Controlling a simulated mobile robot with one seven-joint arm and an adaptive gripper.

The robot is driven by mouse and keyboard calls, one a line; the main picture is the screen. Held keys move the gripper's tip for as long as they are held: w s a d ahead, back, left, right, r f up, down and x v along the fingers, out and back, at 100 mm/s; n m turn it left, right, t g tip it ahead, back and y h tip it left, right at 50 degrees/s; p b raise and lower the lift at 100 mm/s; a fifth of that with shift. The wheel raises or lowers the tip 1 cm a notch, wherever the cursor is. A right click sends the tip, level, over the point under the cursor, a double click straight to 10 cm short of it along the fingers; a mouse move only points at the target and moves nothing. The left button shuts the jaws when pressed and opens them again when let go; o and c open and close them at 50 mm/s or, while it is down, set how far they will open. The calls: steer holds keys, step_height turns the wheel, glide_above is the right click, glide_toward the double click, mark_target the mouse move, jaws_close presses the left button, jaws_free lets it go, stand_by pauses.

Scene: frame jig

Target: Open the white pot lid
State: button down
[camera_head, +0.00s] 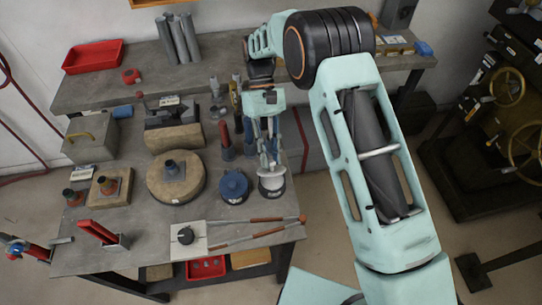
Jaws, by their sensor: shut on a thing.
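The small white pot (271,186) stands near the right edge of the workbench, with dark marking on its side. My gripper (268,163) points down directly over it, its fingers closed at the pot's top. It is shut on the white pot lid, though the fingers cover most of the lid and its knob.
A blue round pot (234,187) stands close to the left of the white one. Farther left is a round wooden block (176,178). Tongs (250,222) and a white plate with a black knob (190,244) lie in front. The bench edge (300,205) is close on the right.

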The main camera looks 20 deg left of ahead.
steer(key=shift+w+a+g+h, duration=0.3)
steer(key=shift+w+g, duration=0.15)
steer(key=shift+g, duration=0.25)
steer(key=shift+r, duration=0.1)
steer(key=c, duration=1.8)
jaws_free()
steer(key=shift+o, duration=0.2)
step_height(320, 180, up, 10)
